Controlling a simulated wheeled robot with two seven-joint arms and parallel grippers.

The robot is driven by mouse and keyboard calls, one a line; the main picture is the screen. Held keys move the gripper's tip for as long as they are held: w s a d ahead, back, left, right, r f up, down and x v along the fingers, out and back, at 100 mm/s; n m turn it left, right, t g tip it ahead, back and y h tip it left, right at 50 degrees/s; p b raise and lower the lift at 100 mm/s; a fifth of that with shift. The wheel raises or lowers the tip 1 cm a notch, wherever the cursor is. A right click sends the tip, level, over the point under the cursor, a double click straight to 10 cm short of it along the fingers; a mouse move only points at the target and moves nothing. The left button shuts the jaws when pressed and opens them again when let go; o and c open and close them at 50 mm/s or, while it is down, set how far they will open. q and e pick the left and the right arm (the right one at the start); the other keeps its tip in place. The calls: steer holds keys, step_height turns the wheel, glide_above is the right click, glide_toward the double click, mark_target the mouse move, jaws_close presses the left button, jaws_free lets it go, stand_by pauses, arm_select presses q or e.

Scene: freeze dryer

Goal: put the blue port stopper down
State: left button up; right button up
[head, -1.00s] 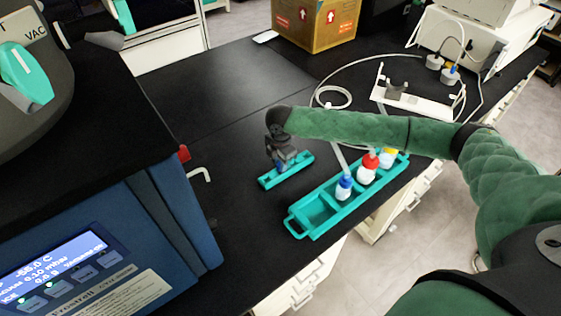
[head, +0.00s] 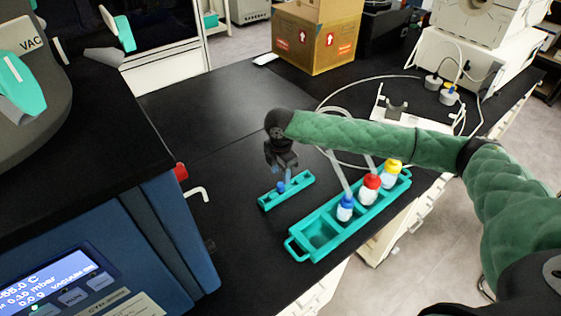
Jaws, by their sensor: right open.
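The blue port stopper (head: 281,187) sits in the small teal holder (head: 301,188) on the black bench, toward its left part. My right gripper (head: 283,168) is just above the stopper with its fingers pointing down. It is open and appears apart from the stopper, though the dark fingers are small here. My right arm comes in from the right over the bench. My left gripper is not in this view.
A larger teal rack (head: 296,246) holds bottles with blue (head: 346,203), red (head: 370,183) and yellow (head: 393,169) caps, with tubing. The blue freeze dryer (head: 140,235) stands at left. A cardboard box (head: 315,40) is behind.

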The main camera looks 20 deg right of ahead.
mark_target(280, 184)
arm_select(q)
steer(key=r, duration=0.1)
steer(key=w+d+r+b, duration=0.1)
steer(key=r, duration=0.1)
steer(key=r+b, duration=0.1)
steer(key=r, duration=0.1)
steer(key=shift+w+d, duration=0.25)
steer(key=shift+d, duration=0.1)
arm_select(e)
step_height(280, 184, up, 7)
steer(key=shift+f, duration=0.2)
